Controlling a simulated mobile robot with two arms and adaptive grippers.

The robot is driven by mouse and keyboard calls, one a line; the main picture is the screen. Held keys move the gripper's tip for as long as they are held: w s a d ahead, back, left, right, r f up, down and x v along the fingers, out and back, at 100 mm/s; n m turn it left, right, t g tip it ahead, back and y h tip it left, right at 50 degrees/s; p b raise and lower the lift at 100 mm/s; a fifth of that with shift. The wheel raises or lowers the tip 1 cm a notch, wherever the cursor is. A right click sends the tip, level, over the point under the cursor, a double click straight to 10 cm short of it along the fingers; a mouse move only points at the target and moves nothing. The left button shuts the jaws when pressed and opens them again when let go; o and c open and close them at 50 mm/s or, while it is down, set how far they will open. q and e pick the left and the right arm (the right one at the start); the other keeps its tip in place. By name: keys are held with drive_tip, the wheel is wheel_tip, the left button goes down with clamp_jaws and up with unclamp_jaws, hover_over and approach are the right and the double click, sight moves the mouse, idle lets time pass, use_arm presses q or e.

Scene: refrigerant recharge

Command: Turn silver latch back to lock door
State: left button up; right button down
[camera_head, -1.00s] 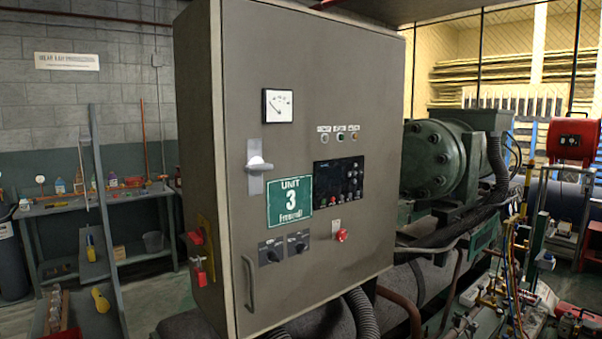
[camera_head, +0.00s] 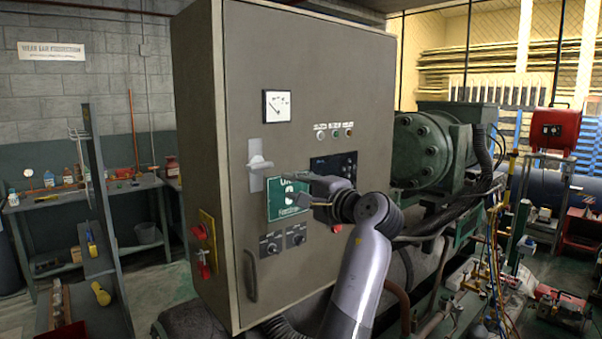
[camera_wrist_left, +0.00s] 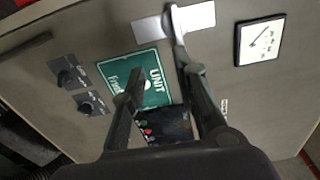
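The silver latch (camera_head: 256,172) is on the left part of the grey cabinet door (camera_head: 330,80), a pale plate with a handle. In the left wrist view the latch handle (camera_wrist_left: 176,22) lies across its plate. My left gripper (camera_head: 294,183) is in front of the door, just right of the latch, over the green "UNIT 3" sign (camera_head: 283,212). In the left wrist view my left gripper (camera_wrist_left: 160,73) has its fingers spread with nothing between them. One fingertip is close to the handle's end; whether it touches, I cannot tell. My right gripper is not in view.
The door looks closed against the cabinet. A gauge (camera_head: 277,106) sits above the latch, black knobs (camera_head: 297,236) and a door handle (camera_head: 250,276) below. Red padlocks (camera_head: 204,254) hang on the cabinet's left side. A green compressor (camera_head: 425,150) stands to the right.

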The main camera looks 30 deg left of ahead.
sight(263, 167)
use_arm(q)
drive_tip(key=shift+n+g, duration=0.3)
drive_tip(key=shift+n, duration=0.1)
drive_tip(key=a+r, duration=0.1)
drive_tip(key=a, duration=0.1)
drive_tip(key=w+a+r, duration=0.1)
drive_tip(key=a, duration=0.2)
drive_tip(key=a+r, duration=0.1)
drive_tip(key=a, duration=0.2)
drive_tip(key=shift+w+a, duration=0.15)
drive_tip(key=shift+w, duration=0.25)
drive_tip(key=shift+w+a, duration=0.15)
drive_tip(key=shift+a, duration=0.05)
drive_tip(key=shift+f, duration=0.1)
drive_tip(key=shift+c, duration=0.7)
clamp_jaws()
drive_tip(key=shift+p, duration=0.3)
